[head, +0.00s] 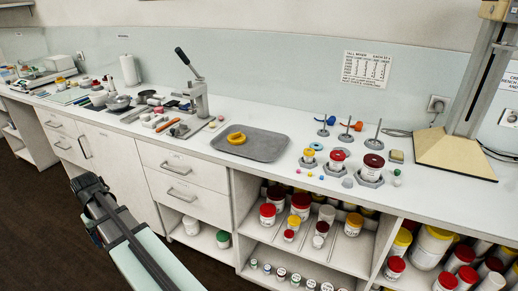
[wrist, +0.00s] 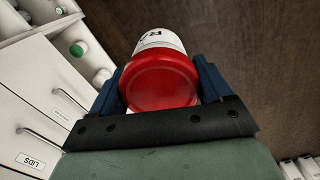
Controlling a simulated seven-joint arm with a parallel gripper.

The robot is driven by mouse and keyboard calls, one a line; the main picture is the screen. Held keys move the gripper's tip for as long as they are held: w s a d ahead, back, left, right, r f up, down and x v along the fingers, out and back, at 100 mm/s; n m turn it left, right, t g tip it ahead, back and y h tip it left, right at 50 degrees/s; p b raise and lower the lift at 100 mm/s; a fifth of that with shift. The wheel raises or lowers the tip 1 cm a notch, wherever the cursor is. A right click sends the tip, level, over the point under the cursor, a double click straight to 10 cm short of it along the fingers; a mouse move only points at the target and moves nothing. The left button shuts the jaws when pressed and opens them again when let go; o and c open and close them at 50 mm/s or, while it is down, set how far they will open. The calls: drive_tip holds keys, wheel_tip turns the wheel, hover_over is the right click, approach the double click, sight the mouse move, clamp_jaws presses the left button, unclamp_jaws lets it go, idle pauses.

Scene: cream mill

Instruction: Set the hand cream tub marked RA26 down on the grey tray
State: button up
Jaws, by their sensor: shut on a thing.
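In the wrist view, my gripper (wrist: 160,78) is shut on a white tub (wrist: 158,40) with a red lid (wrist: 160,84). The blue fingers press on either side of it, and the lid faces the camera. Part of a label shows, with letters that look like "RA"; the rest is hidden. In the head view, my gripper (head: 90,190) is at the lower left, in front of the drawers and below the counter top; the tub cannot be made out there. The grey tray (head: 265,150) lies on the counter, right of and beyond my gripper. A yellow ring-shaped thing (head: 236,138) lies on its left part.
A lever press (head: 197,98) stands left of the tray, with tools near it. Posts and tubs (head: 373,167) stand to its right, with small coloured balls in front. Shelves below hold several tubs (head: 300,205). The tray's right part is bare.

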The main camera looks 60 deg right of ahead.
drive_tip(key=w+a+r+n, duration=0.1)
drive_tip(key=w+a+r, duration=0.2)
drive_tip(key=r, duration=0.1)
drive_tip(key=s+d+r+m, duration=0.1)
drive_tip(key=d+r, duration=0.2)
drive_tip(key=d, duration=0.7)
drive_tip(key=s+d+r, duration=0.1)
drive_tip(key=d+r, duration=0.2)
drive_tip(key=d, duration=0.8)
drive_tip(key=s+d+r+m, duration=0.1)
drive_tip(key=d+r, duration=0.2)
drive_tip(key=d, duration=0.7)
drive_tip(key=s+d+r+m, duration=0.1)
drive_tip(key=s+d+r, duration=0.2)
drive_tip(key=s+d, duration=0.7)
drive_tip(key=s+d+r+m, duration=0.1)
drive_tip(key=s+d+r, duration=0.2)
drive_tip(key=s+d, duration=0.7)
drive_tip(key=s+d+r+m, duration=0.1)
drive_tip(key=s+d+r, duration=0.45)
drive_tip(key=d, duration=0.85)
drive_tip(key=shift+s+a+f, duration=0.1)
drive_tip(key=shift+s+f, duration=0.1)
drive_tip(key=shift+f, duration=1.7)
drive_tip(key=shift+s+a+f, duration=0.1)
drive_tip(key=shift+s+f, duration=0.1)
drive_tip(key=shift+f, duration=1.7)
drive_tip(key=shift+s+a+f, duration=0.1)
drive_tip(key=shift+s+f, duration=0.1)
drive_tip(key=shift+f, duration=1.7)
